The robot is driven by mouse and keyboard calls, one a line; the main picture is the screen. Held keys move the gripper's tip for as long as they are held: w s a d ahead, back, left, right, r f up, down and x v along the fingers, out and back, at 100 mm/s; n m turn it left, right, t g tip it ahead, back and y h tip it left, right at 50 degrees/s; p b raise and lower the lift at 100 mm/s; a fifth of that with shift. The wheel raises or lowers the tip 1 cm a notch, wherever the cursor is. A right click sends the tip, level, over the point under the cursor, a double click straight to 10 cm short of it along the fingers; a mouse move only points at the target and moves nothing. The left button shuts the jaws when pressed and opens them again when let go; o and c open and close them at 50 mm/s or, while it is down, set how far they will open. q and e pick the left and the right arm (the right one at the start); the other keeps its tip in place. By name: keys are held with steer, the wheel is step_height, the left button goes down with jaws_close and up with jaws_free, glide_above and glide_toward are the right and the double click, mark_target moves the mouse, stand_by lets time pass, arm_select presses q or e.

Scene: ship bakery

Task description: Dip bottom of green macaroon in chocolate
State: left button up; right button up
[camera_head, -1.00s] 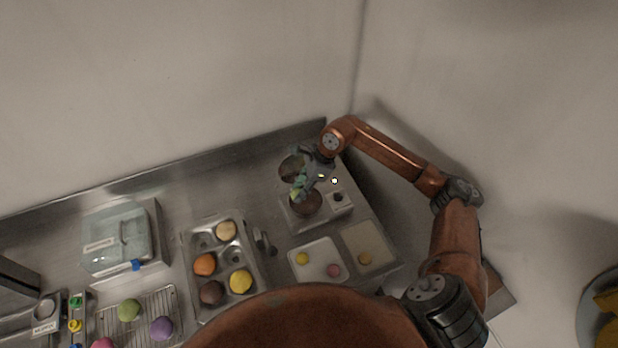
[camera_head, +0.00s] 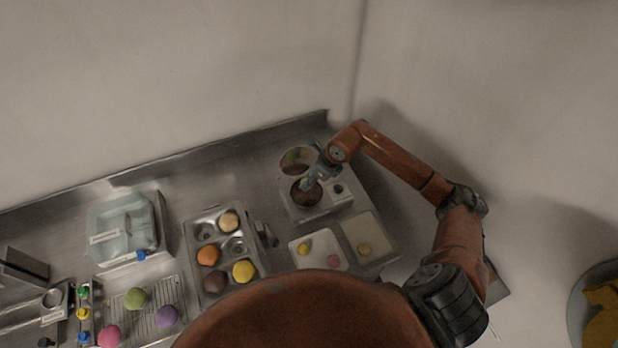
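My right gripper (camera_head: 311,180) points down over the round pot of dark chocolate (camera_head: 305,196) on the back right of the counter. A small green macaroon (camera_head: 306,184) shows at its fingertips, and the fingers look closed on it. It is low at the pot's opening, over the upper part of the chocolate. I cannot tell whether its bottom touches the chocolate. The gripper partly hides it. My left gripper is not in view.
A second round pot (camera_head: 297,160) sits just behind. A muffin-style tray (camera_head: 220,263) holds several coloured macaroons, with empty cups. A wire rack (camera_head: 155,318) with a green ball (camera_head: 136,298) is at left. Shallow topping trays (camera_head: 343,262) lie in front of the pots.

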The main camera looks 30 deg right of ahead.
steer(key=shift+f+b, duration=0.85)
steer(key=shift+f, duration=1.2)
steer(key=shift+f+b, duration=0.95)
steer(key=shift+f, duration=0.2)
steer(key=shift+w+a+f+b, duration=0.1)
steer(key=shift+w+f+b, duration=0.05)
steer(key=shift+f+b, duration=0.35)
steer(key=shift+r, duration=0.2)
steer(key=shift+r+p, duration=0.7)
steer(key=shift+r, duration=0.9)
steer(key=shift+r, duration=0.1)
